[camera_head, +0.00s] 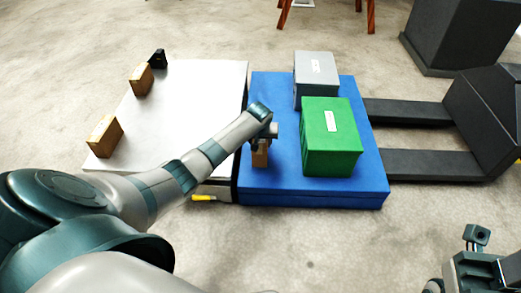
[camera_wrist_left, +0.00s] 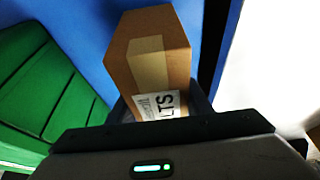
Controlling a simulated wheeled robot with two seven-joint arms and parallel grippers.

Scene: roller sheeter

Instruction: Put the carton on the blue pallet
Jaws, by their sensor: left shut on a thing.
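A small brown carton (camera_head: 260,157) is in my left gripper (camera_head: 262,138), over the left part of the blue pallet (camera_head: 284,187). In the left wrist view the carton (camera_wrist_left: 150,55) shows a tan tape strip and a white label with black letters. My left gripper is shut on it, and the blue surface lies behind it. I cannot tell whether the carton touches the pallet or hangs just above it. My right gripper (camera_head: 477,240) is partly in view at the bottom right, away from the pallet; its jaw state is unclear.
A green box (camera_head: 332,150) and a grey box (camera_head: 316,75) stand on the pallet, right of the carton. Two more brown cartons (camera_head: 104,135) (camera_head: 142,80) are at the white platform's (camera_head: 190,95) left edge. Black forks (camera_head: 420,165) reach the pallet's right side.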

